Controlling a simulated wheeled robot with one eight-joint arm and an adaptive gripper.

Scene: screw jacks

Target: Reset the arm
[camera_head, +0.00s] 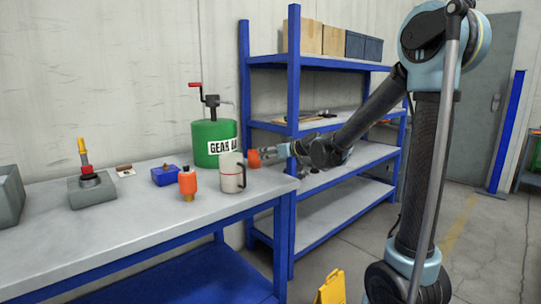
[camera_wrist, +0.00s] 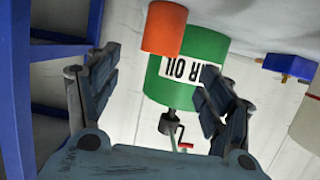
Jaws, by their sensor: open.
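My gripper (camera_head: 277,151) is open and reaches left over the right end of the bench, near a mug. In the wrist view its two fingers (camera_wrist: 161,65) are spread apart with nothing clamped between them. An orange cylinder (camera_head: 254,159) shows just beyond the fingertips; it also shows in the wrist view (camera_wrist: 163,28), apart from both fingers. A second orange cylinder with a brass tip (camera_head: 187,183) stands on the bench left of the mug. My arm is stretched out from the right side of the head view.
The bench (camera_head: 130,235) holds a green oil can (camera_head: 208,135), a mug (camera_head: 232,173), a blue box (camera_head: 165,176) and a grey block with a red-yellow tool (camera_head: 92,188). Blue shelving (camera_head: 293,90) stands behind my arm. A yellow floor sign (camera_head: 331,288) stands below.

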